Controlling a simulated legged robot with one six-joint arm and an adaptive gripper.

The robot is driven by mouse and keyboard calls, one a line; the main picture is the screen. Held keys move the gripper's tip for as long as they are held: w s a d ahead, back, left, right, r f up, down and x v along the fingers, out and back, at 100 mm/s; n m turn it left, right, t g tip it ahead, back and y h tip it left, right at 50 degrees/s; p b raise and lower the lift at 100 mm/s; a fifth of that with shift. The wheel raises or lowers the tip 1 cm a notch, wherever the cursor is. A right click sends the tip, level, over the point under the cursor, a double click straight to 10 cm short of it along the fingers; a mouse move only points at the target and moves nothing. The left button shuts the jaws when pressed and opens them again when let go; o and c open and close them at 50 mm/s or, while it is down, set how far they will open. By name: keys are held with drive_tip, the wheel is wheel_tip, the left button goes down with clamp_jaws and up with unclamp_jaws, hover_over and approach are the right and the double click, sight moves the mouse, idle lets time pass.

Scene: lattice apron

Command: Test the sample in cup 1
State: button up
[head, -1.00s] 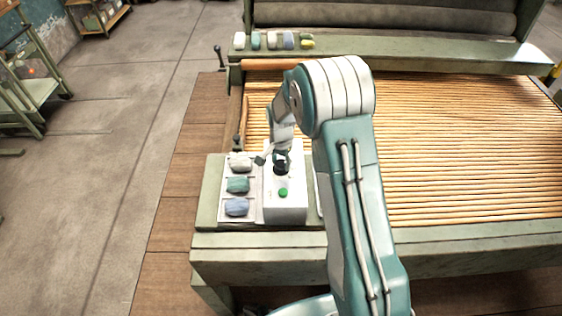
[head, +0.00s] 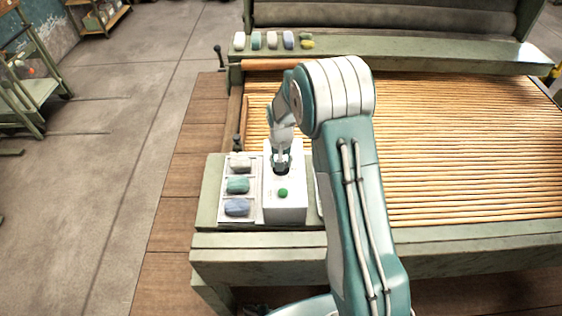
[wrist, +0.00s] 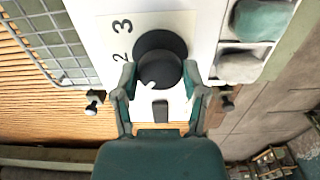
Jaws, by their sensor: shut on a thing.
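A white box (head: 285,208) with a green button (head: 283,193) stands on the bench corner. A black round knob (wrist: 160,45) is on its top, with "2" and "3" printed beside it in the wrist view. A small white mark shows on the knob, toward my gripper's palm. My gripper (wrist: 159,72) is shut on the knob, one finger on each side; in the head view my gripper (head: 281,160) hides part of it. Left of the box, a tray (head: 224,196) holds white (head: 240,162), green (head: 238,186) and blue (head: 237,207) lumps in separate compartments. No cup numbers are readable there.
Slatted wooden bed (head: 460,150) spans the right of the bench. Several coloured lumps lie on the far green ledge (head: 380,50). A shelf cart (head: 40,95) stands at far left. The floor left of the bench is clear.

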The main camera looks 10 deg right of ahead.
drive_tip(key=shift+w, duration=0.1)
idle(0.3)
drive_tip(key=o, duration=1.2)
drive_tip(key=shift+c, duration=0.2)
drive_tip(key=shift+a, duration=0.1)
drive_tip(key=shift+r, duration=0.1)
wheel_tip(320, 180, up, 12)
drive_tip(key=shift+f, duration=0.2)
